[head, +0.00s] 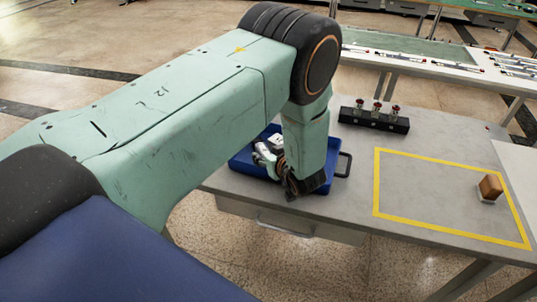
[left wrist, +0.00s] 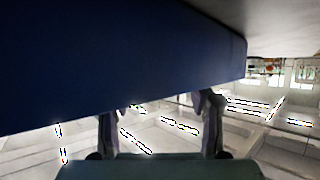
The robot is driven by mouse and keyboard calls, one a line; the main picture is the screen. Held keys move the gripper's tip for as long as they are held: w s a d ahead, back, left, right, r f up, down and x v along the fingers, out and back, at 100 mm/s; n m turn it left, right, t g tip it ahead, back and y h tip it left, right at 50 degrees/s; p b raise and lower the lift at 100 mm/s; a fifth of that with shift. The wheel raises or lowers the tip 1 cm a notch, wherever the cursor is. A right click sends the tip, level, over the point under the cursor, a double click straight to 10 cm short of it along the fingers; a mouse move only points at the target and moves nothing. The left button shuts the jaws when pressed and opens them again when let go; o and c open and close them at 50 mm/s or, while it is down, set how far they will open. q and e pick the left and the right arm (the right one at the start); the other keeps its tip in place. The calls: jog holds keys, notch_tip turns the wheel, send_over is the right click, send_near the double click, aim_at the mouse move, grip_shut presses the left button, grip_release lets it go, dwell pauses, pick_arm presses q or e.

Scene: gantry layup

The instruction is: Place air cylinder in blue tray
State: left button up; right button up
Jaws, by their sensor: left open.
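The blue tray (head: 242,166) stands on the grey table, partly hidden behind my left arm. A small silver-white piece (head: 265,149), likely the air cylinder, shows at the tray beside my gripper; I cannot tell if it rests on the tray floor. My left gripper (head: 278,168) is low at the tray, its fingers partly hidden by the arm. In the left wrist view the two fingers (left wrist: 158,108) stand apart with nothing seen between them. A broad dark blue surface (left wrist: 110,60), likely the tray, fills the upper part there. My right gripper does not show.
A black block with several red-topped fittings (head: 374,115) stands behind the tray to the right. A yellow taped rectangle (head: 377,182) marks the table, with a brown block (head: 490,187) at its right side. The rectangle's middle is clear. The tray's dark handle (head: 346,164) sticks out right.

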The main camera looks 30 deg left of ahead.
pick_arm(q)
jog(key=shift+w+a+f, duration=0.1)
jog(key=shift+w, duration=0.05)
jog(key=p+v, duration=1.2)
dwell(0.3)
